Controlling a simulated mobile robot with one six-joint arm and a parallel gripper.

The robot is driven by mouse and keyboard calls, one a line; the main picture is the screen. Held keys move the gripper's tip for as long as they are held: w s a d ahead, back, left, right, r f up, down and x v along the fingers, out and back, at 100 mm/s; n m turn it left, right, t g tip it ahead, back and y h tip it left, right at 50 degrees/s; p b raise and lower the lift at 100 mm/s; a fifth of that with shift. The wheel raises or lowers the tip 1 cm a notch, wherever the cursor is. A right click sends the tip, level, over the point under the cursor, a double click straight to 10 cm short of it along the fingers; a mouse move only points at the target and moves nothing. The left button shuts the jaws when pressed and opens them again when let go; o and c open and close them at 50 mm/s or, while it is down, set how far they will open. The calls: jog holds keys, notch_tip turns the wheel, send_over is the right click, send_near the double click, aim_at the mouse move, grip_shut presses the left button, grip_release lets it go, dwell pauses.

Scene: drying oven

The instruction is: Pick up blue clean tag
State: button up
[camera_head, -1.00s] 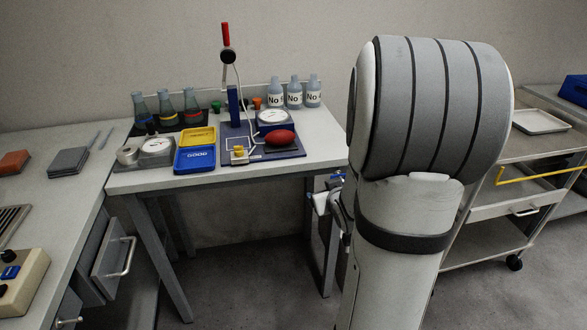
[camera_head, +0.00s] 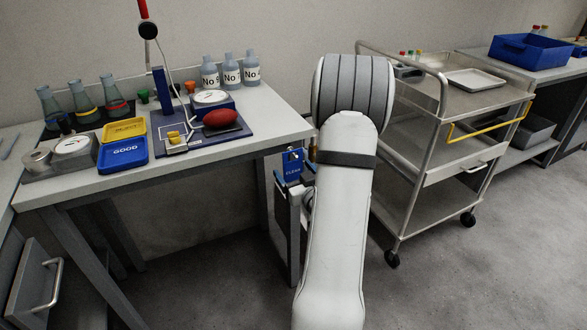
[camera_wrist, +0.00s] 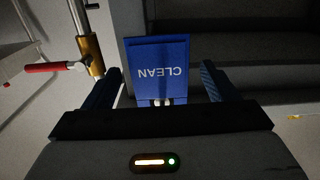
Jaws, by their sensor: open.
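The blue tag (camera_head: 293,164) with the word CLEAN shows at the right end of the worktable, just left of my arm. In the wrist view the clean tag (camera_wrist: 158,55) faces me with its lettering upside down. My gripper (camera_wrist: 161,72) is open, with one dark blue finger on each side of the tag and its lower part between them. Gaps show on both sides, and I cannot tell how far the tag is in depth. In the head view my arm hides most of the gripper.
The worktable (camera_head: 232,158) holds a blue GOOD tray (camera_head: 123,153), a yellow tray (camera_head: 124,130), flasks, bottles and a red oval object (camera_head: 220,118). A metal cart (camera_head: 470,134) stands right of my arm. A red-handled brass fitting (camera_wrist: 90,55) is close left of the gripper. Floor is clear at right.

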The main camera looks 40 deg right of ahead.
aim_at(293, 170)
jog(key=x, duration=0.3)
jog(key=shift+w+f, duration=0.15)
jog(key=shift+w, duration=0.05)
jog(key=c, duration=1.1)
